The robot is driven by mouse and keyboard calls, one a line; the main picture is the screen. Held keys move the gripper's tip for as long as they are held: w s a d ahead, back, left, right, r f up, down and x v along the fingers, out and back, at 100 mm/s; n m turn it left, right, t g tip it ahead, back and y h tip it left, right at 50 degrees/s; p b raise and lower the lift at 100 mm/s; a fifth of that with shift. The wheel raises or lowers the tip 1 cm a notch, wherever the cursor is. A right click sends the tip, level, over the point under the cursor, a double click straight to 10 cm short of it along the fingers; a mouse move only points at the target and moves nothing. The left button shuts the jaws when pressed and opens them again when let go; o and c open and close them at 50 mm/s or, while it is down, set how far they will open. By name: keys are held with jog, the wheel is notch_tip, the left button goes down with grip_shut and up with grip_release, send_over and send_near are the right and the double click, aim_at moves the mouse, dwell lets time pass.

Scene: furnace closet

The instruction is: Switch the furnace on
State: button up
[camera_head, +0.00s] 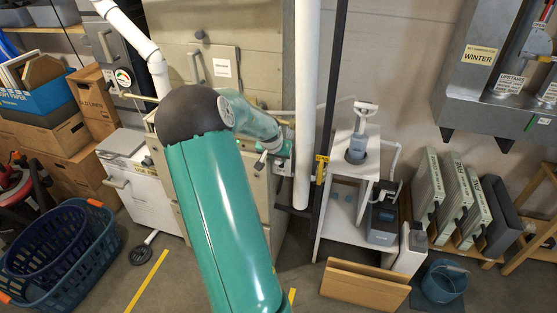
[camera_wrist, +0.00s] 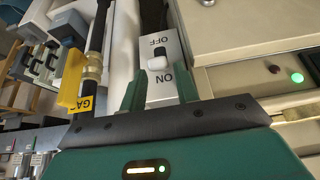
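The furnace (camera_head: 262,60) is the tall beige cabinet behind my arm in the head view. A pale switch box (camera_wrist: 164,78) at its side carries the words OFF and ON, upside down in the wrist view. Nothing is between the fingers except the view of the box. In the head view my gripper (camera_head: 272,161) is beside the furnace's right edge, partly hidden by my arm.
A yellow gas valve handle (camera_wrist: 72,78) is left of the switch box in the wrist view. A green light (camera_wrist: 297,78) glows on the furnace panel. A white vertical pipe (camera_head: 306,100) and white shelf stand (camera_head: 342,215) are to the right. Laundry baskets (camera_head: 98,255) lie left.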

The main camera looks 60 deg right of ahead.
jog(key=w+v, duration=0.1)
jog(key=v, duration=0.9)
jog(key=shift+s+a+r, duration=0.2)
jog(key=shift+s+r, duration=0.15)
jog(key=shift+s, duration=0.2)
jog(key=w+a+r+n+t+y, duration=0.1)
jog(key=w+a+r+n+y, duration=0.2)
jog(key=a, duration=0.7)
jog(key=w+a+r+n+t, duration=0.2)
jog(key=w+a, duration=0.2)
jog(key=a, duration=0.6)
jog(key=w+a+r+n+t+y, duration=0.1)
jog(key=w+a+r+n+y, duration=0.2)
jog(key=a, duration=0.7)
jog(key=s+a+r+n, duration=0.1)
jog(key=s+a+n, duration=0.3)
jog(key=a, duration=0.7)
jog(key=s+a+r+n, duration=0.2)
jog(key=s+a+n, duration=0.2)
jog(key=a, duration=0.7)
jog(key=shift+s+a+r+t, duration=0.25)
jog(key=shift+s+r+t, duration=0.05)
jog(key=shift+s, duration=0.6)
jog(key=shift+d, duration=0.15)
